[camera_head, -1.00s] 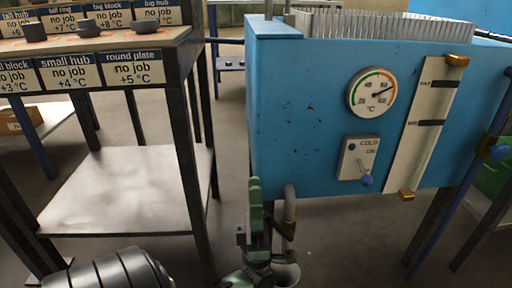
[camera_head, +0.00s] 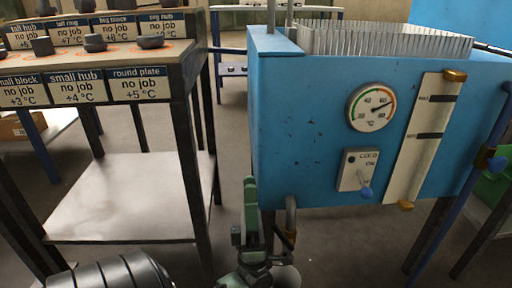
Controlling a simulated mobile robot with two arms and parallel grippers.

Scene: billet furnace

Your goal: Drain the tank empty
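The blue tank (camera_head: 315,170) stands at centre right with a finned top. On its front are a round °C dial (camera_head: 371,107), a pale sight-level strip (camera_head: 424,140) with two dark marks, and a COLD/ON switch plate (camera_head: 358,170) with a blue-tipped lever. A grey bent drain pipe (camera_head: 291,214) comes out under its lower left, with a small brownish part beside it, partly hidden. My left gripper (camera_head: 252,210), green and grey, points up just left of the pipe. Its finger gap is not clear. My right gripper is not in view.
A rack (camera_head: 185,75) on the left carries dark round pieces and "no job" temperature labels, with a bare lower shelf (camera_head: 130,195). A blue sloping post with a brass-coloured fitting (camera_head: 497,164) stands at the right. A pale rounded thing (camera_head: 286,276) shows partly below the pipe.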

